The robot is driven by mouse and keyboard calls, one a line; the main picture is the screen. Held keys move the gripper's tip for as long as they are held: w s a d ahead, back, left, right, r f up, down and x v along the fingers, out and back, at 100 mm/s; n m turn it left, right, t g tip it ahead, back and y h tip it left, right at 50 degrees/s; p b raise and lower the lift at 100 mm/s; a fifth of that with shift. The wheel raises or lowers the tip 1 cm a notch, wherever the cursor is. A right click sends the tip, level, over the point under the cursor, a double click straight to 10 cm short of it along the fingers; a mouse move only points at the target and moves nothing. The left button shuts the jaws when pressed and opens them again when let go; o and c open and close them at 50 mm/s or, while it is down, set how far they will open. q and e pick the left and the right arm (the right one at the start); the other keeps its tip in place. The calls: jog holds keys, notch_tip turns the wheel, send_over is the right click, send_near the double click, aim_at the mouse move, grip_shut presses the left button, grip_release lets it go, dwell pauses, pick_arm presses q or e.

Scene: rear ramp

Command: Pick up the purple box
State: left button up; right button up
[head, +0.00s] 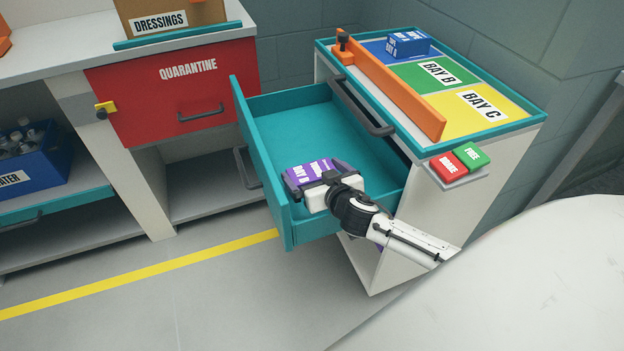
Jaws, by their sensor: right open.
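The purple box (312,170) with white labels is in the open teal drawer (268,125), near its front corner. My right gripper (319,182) reaches in from the lower right and is at the box. Its jaws are open and cover the near side of the box. I cannot tell whether the fingers touch it or whether the box rests on the drawer floor. My left gripper is not in view.
The cabinet top has a blue box (408,43), bay mats and an orange barrier (395,90). Red and green buttons (460,161) stick out at its near corner. A red quarantine drawer (175,95) is at left. The drawer's far part is empty.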

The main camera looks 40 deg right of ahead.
jog(key=shift+x, duration=0.95)
jog(key=shift+c, duration=0.4)
jog(key=c, duration=0.7)
jog(key=shift+c, duration=0.5)
jog(key=shift+r, duration=0.15)
